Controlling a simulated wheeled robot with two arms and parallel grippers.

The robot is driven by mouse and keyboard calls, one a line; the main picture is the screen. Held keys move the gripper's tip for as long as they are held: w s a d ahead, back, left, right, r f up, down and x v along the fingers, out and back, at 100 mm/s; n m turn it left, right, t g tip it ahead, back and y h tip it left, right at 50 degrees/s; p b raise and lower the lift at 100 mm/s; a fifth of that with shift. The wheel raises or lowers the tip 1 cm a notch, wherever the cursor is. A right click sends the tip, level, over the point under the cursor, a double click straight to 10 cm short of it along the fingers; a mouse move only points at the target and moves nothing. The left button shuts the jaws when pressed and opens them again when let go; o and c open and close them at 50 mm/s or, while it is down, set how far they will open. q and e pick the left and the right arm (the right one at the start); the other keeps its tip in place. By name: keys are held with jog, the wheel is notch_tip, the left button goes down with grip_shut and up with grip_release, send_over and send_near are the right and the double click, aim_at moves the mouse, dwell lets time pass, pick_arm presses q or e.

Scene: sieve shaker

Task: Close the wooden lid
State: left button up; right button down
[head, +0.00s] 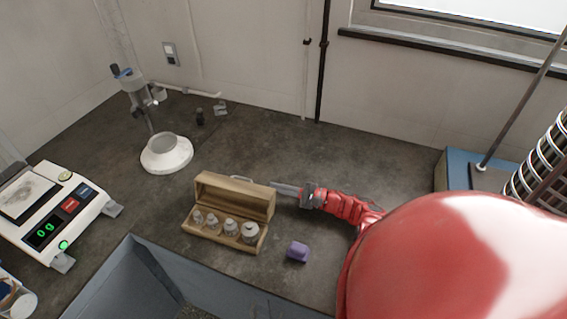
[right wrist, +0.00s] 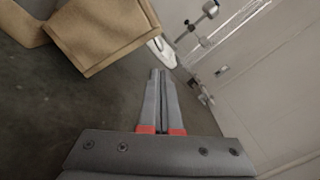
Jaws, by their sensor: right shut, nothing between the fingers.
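A wooden box (head: 222,243) stands on the dark counter with several metal weights (head: 230,228) in its front. Its wooden lid (head: 235,195) is open, standing up at the back of the box. My right gripper (head: 274,185) is shut and empty, its fingertips by the right end of the lid. In the right wrist view the shut fingers (right wrist: 158,73) point past the wooden lid (right wrist: 103,40), which is at the upper left with a gap from them. Whether they touch is not clear from the head view. My left gripper is not in view.
A purple block (head: 298,252) lies right of the box. A digital scale (head: 50,215) is at the left and a white-based stand (head: 166,154) is behind it. A grey bin (head: 135,275) is in front. The counter behind the box is mostly clear.

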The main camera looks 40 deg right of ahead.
jog(key=x, duration=0.4)
jog(key=shift+w+f, duration=0.15)
jog(key=shift+w, duration=0.1)
jog(key=shift+w+a, duration=0.5)
